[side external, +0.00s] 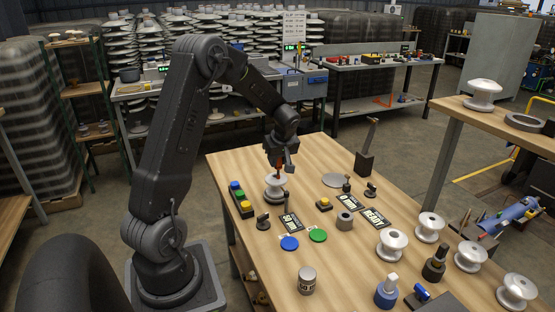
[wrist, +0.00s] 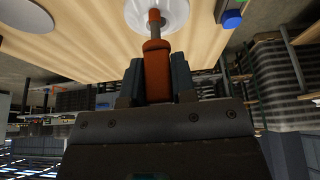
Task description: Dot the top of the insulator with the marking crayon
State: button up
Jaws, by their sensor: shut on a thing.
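The white insulator (side external: 274,190) stands upright on the table directly below the gripper. In the wrist view the crayon's tip end overlaps the insulator's round white top (wrist: 174,17). The tip is at or very close to the top; I cannot tell whether it touches.
A box with coloured buttons (side external: 240,200) stands just left of the insulator. A "50 MM" plate (side external: 291,222), a yellow button (side external: 324,204) and blue (side external: 289,243) and green (side external: 317,235) discs lie nearby. Several other white insulators (side external: 392,244) stand at the right.

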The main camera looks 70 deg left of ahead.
jog(key=shift+f, duration=0.1)
dwell(0.3)
jog(key=shift+r, duration=3.55)
